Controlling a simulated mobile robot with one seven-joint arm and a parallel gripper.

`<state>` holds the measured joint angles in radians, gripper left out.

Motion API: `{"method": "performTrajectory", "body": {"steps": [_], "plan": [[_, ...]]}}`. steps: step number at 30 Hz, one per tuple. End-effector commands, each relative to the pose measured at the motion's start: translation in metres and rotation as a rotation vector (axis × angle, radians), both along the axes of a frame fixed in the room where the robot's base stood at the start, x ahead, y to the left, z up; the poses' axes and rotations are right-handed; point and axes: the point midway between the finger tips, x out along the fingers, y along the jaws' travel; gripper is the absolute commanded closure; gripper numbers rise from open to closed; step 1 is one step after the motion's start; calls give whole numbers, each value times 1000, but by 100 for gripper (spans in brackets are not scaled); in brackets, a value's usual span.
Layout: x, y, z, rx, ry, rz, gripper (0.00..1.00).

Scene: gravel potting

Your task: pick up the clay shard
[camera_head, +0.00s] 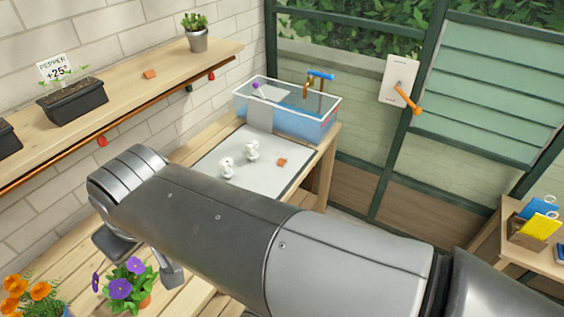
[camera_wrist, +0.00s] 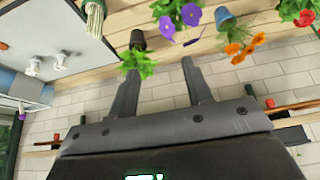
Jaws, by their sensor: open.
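A small terracotta-coloured shard (camera_head: 282,162) lies on the pale mat (camera_head: 225,187) on the bench, right of two white figures. A similar terracotta piece (camera_head: 150,74) lies on the wall shelf; I cannot tell for sure which one is the clay shard. My gripper (camera_wrist: 162,85) is open and empty, its two fingers spread apart in the wrist view. In the head view it is partly hidden by my arm, at the lower left above the purple flowers, well away from both pieces.
White figures (camera_head: 251,150) stand on the mat near a glass tank (camera_head: 300,122) with a tap. Purple flowers (camera_head: 121,288) and orange flowers (camera_head: 18,290) are close to my gripper. The shelf (camera_head: 135,92) holds pots along the wall.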

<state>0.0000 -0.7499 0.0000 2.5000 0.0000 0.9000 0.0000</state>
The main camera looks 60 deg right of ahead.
Motion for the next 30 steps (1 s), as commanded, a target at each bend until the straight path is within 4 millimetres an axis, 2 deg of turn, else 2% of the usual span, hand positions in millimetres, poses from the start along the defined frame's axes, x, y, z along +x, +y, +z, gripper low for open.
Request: {"method": "performTrajectory", "body": {"steps": [3, 9, 14, 17, 23, 30], "plan": [[0, 0, 0, 0, 0, 0, 48], [0, 0, 0, 1, 1, -2, 48], [15, -11, 4, 18, 18, -54, 48], [35, -30, 9, 43, 41, -129, 48], [81, -85, 12, 99, 91, -316, 48], [123, -171, 0, 157, 144, -550, 48]]}}
